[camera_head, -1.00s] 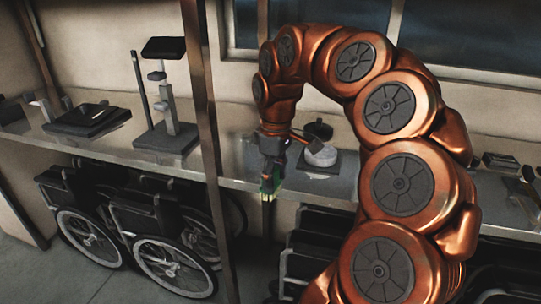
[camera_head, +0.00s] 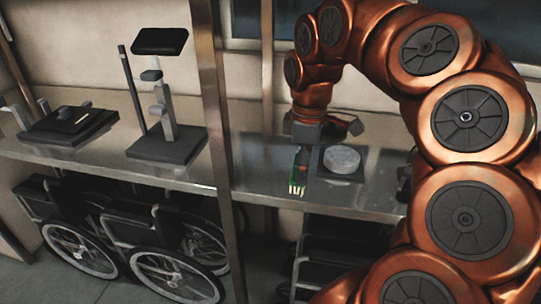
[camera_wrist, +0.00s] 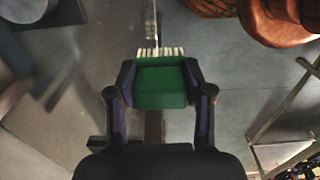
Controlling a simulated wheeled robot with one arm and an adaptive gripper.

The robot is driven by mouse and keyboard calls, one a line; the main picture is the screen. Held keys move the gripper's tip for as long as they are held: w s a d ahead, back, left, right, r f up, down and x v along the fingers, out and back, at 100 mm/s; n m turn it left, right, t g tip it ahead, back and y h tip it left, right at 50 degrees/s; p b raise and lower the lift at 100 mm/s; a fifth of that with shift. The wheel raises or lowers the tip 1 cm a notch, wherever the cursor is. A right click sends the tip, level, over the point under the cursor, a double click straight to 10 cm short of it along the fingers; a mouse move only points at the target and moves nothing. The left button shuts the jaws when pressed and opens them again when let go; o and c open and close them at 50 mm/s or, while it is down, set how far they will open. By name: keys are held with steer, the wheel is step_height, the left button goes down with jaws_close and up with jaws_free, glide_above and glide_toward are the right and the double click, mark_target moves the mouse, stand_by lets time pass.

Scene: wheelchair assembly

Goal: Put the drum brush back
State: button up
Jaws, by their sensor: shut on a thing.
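The drum brush is a green block (camera_wrist: 160,86) with a row of pale bristles along its far edge. In the wrist view it sits between the two fingers of my gripper (camera_wrist: 160,95), which is shut on it. In the head view my gripper (camera_head: 303,160) points down over the shelf, and the brush's pale bristles (camera_head: 297,188) show at its tip. A whitish round drum (camera_head: 342,160) sits on a dark square base just right of the brush, apart from it. I cannot tell whether the brush touches the shelf.
A metal post (camera_head: 222,120) stands left of my gripper. Further left are a dark stand (camera_head: 167,148) and a flat black device (camera_head: 70,125). Folded wheelchairs (camera_head: 165,245) stand below the shelf.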

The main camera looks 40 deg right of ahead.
steer(key=shift+w, duration=0.25)
steer(key=shift+w, duration=0.15)
steer(key=w+d+p, duration=0.1)
steer(key=w+d, duration=0.2)
steer(key=w, duration=0.1)
steer(key=w+d+f+p, duration=0.1)
steer(key=w+d+p, duration=0.1)
steer(key=w+d, duration=0.1)
steer(key=w+d+p, duration=0.1)
steer(key=w+d, duration=0.2)
steer(key=w, duration=0.2)
steer(key=shift+w+d+f, duration=0.1)
steer(key=shift+w+f, duration=0.1)
steer(key=shift+w, duration=0.05)
steer(key=shift+f+p, duration=0.75)
steer(key=shift+f, duration=0.85)
steer(key=shift+f+b, duration=0.3)
steer(key=shift+f, duration=0.1)
steer(key=o, duration=1.1)
